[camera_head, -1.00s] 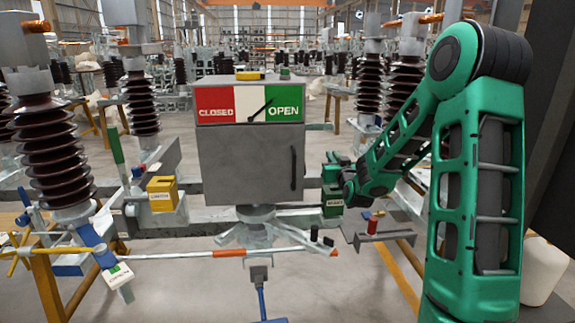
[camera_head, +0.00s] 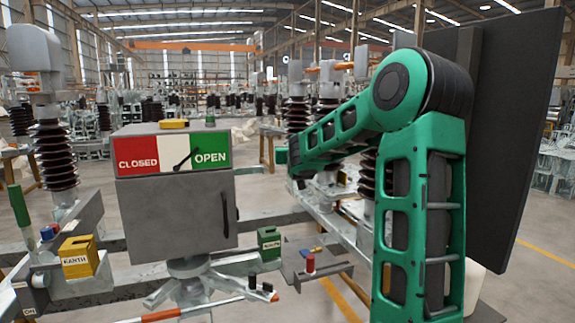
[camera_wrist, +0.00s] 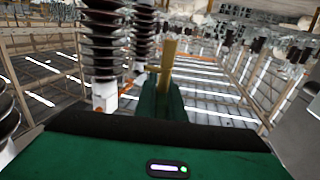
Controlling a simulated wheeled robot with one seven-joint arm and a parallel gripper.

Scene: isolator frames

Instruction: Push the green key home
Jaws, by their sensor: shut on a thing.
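My gripper (camera_wrist: 164,98) is shut on a brass-coloured, cross-shaped thing (camera_wrist: 167,62), which sticks up from between the green fingers in the wrist view. I cannot tell whether this is the green key, as no green shows on it. In the head view the end of my arm (camera_head: 283,156) is raised right of the grey cabinet; the fingertips are too small to make out. The green box (camera_head: 269,243) with a white label sits low right of the cabinet, apart from and below my gripper. Its slot and any key in it cannot be made out.
The grey cabinet (camera_head: 175,212) has a CLOSED/OPEN plate, with its pointer near OPEN. A yellow box (camera_head: 78,262) stands at left. A shelf with a red cylinder (camera_head: 310,263) is right of the green box. Ribbed insulators (camera_head: 56,160) and steel beams surround it.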

